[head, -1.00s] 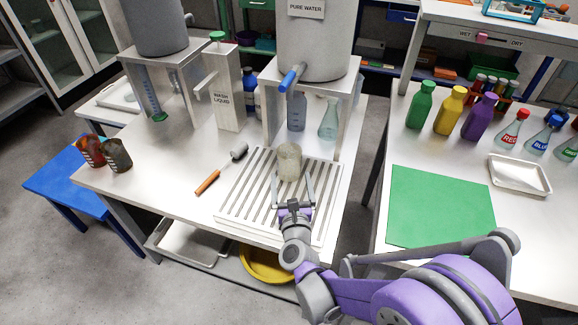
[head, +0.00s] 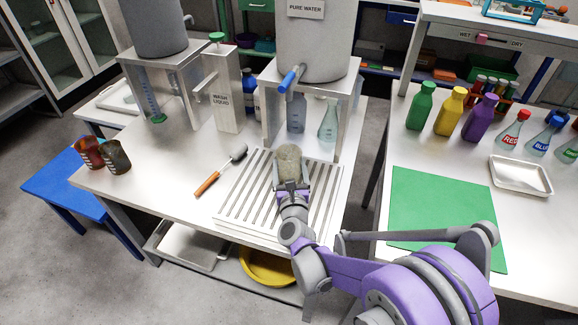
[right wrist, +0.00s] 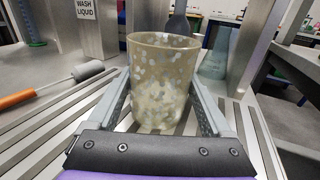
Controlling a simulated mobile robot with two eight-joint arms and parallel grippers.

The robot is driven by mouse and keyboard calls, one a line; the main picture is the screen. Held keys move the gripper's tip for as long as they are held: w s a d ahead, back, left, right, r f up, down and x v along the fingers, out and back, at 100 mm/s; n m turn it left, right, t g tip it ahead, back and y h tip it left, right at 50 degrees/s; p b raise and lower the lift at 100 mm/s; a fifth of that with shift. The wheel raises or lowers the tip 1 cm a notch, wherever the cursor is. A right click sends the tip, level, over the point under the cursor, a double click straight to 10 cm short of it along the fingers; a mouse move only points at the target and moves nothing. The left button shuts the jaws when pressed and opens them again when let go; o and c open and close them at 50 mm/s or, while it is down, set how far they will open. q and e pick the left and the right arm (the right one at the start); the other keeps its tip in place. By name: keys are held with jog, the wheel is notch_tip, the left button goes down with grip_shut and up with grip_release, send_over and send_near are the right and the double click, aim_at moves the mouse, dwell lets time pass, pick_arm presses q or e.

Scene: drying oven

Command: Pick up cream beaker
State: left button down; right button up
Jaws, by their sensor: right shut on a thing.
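The cream beaker (head: 288,160) is speckled and stands upright on the slatted drain rack (head: 236,205), below the pure water tank's blue tap. It fills the middle of the right wrist view (right wrist: 160,85). My right gripper (head: 291,187) reaches it from the front, with one finger along each side. In the right wrist view the gripper (right wrist: 162,112) is shut on the beaker. The beaker's base shows close to the slats; I cannot tell whether it touches them. My left gripper is not in view.
A brush with an orange handle (head: 208,184) lies left of the rack. The pure water tank (head: 318,45) and its stand are close behind the beaker. Two dark beakers (head: 116,157) stand at the table's left. A green mat (head: 440,215) lies on the right table.

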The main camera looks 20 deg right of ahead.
jog(key=c, duration=0.5)
jog(key=shift+r, duration=0.15)
notch_tip(320, 180, up, 14)
jog(key=p, duration=0.6)
dwell(0.4)
